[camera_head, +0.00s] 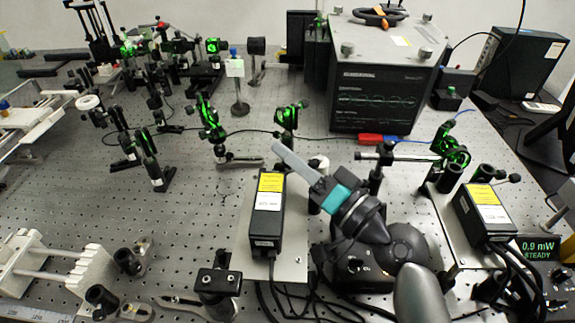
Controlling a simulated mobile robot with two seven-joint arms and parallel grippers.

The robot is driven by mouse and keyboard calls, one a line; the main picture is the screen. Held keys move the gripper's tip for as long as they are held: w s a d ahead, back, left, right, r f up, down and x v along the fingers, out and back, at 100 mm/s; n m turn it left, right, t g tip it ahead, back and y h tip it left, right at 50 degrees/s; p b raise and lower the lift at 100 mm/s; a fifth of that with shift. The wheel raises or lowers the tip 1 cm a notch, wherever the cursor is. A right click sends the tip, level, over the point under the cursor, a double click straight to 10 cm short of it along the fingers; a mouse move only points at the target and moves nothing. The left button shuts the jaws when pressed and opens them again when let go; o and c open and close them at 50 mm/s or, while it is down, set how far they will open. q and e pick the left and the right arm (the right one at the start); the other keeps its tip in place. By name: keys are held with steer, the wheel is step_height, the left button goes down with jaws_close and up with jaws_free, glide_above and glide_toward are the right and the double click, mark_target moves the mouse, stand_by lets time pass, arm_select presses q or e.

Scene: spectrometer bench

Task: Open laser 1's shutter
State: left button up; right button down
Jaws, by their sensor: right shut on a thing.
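A black laser box (267,228) with a yellow and white label stands on a light plate at the middle of the bench. A second similar laser box (484,212) stands at the right. I cannot read which is laser 1. My right gripper (283,152), with long grey fingers and a teal part, reaches up-left from the lower right. Its fingertips are shut at the far end of the middle box, where the shutter appears to be. The fingers hide the shutter, so its position does not show. My left gripper is not in view.
A small display (538,248) at the right reads 0.9 mW STEADY. A large black instrument (385,90) stands at the back. Green-lit optics mounts, such as one near the middle (210,120), stand beyond the lasers. Cables run along the front. Perforated bench left of the middle laser is partly clear.

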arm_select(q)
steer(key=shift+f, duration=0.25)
arm_select(e)
steer(key=shift+r, duration=0.1)
steer(key=c, duration=1)
jaws_free()
